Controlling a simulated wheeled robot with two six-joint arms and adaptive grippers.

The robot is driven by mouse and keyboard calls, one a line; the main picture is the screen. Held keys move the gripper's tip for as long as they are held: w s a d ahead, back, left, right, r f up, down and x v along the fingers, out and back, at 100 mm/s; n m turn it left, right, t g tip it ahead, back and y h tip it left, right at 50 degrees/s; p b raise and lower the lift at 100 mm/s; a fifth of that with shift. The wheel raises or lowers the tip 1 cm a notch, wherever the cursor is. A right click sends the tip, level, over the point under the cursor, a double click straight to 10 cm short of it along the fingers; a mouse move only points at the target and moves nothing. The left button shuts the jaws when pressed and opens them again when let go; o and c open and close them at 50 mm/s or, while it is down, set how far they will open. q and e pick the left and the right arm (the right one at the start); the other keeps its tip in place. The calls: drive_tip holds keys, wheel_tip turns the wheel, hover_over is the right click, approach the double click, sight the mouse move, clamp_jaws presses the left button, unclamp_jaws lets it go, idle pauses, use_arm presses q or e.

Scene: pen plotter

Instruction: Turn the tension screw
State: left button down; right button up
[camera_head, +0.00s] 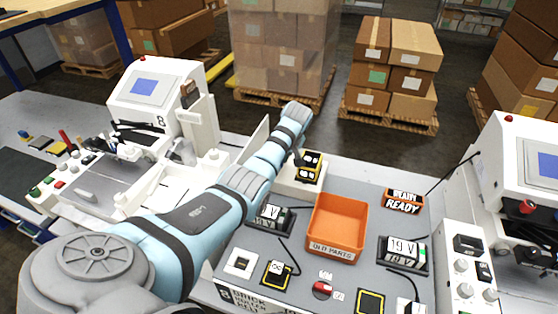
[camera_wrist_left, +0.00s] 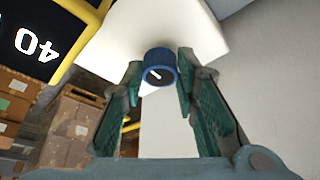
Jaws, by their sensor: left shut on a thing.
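The tension screw shows in the left wrist view as a blue round knob (camera_wrist_left: 160,66) with a white pointer line, on a white housing (camera_wrist_left: 170,25). My left gripper (camera_wrist_left: 158,80) has its two green-padded fingers on either side of the knob and is shut on it. In the head view, my left arm reaches across to a small white unit with a yellow-and-black display (camera_head: 310,166). There the knob is not seen, and the fingers are mostly hidden by the arm. My right gripper is not in view.
A display reading 40 in a yellow frame (camera_wrist_left: 35,45) is close at the left of the wrist view. An orange old parts bin (camera_head: 337,226) and several labelled panel devices lie on the grey bench. White machines stand left (camera_head: 155,95) and right (camera_head: 520,180).

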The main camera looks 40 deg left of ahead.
use_arm(q)
drive_tip(key=shift+w+n+g+b, duration=0.1)
drive_tip(key=shift+n+g+b, duration=0.4)
drive_tip(key=shift+n+b, duration=0.75)
drive_tip(key=c, duration=1.5)
unclamp_jaws()
drive_tip(key=shift+o, duration=1.3)
drive_tip(key=shift+a+f, duration=0.1)
